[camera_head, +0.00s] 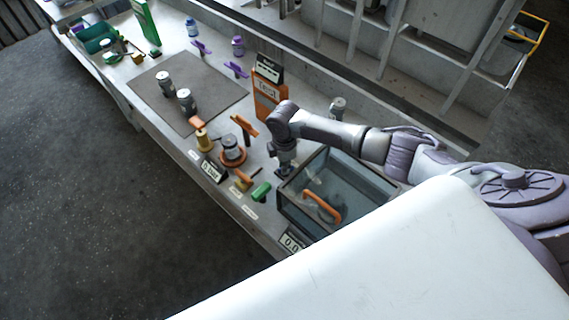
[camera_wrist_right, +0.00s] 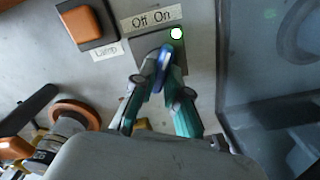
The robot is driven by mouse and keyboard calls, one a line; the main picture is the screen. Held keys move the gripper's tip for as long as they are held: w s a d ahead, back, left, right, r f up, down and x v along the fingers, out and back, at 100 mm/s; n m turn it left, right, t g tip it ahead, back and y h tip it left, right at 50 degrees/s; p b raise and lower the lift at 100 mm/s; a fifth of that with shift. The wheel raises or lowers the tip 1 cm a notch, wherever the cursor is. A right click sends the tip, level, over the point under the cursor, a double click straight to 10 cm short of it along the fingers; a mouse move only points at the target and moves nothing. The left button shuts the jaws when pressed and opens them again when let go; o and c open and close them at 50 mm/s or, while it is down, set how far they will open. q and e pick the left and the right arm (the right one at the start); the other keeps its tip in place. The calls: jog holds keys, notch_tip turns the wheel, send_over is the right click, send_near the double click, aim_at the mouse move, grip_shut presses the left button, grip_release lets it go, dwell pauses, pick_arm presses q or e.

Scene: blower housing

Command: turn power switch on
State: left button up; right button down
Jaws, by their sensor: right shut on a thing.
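The power switch (camera_wrist_right: 165,55) has a blue lever on a dark square plate (camera_wrist_right: 145,42) under a label reading "Off On" (camera_wrist_right: 152,17). A round white spot, like a lamp, shows at the plate's upper right. In the right wrist view my right gripper (camera_wrist_right: 163,74) has its green-padded fingers closed around the lever. I cannot tell for certain which side the lever leans to. In the head view my right gripper (camera_head: 284,168) points down beside the glass box, and the switch is hidden under it. My left gripper is not in view.
A glass-sided box (camera_head: 345,175) with an orange handle stands right beside my gripper. An orange button (camera_wrist_right: 84,24) lies left of the switch. A test stand (camera_head: 266,92), an orange-based bottle holder (camera_head: 232,155) and a green knob (camera_head: 261,191) are close by.

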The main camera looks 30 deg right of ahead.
jog(key=shift+d, duration=0.1)
jog(key=c, duration=1.2)
grip_release()
notch_tip(320, 180, up, 12)
jog(key=shift+r, duration=0.1)
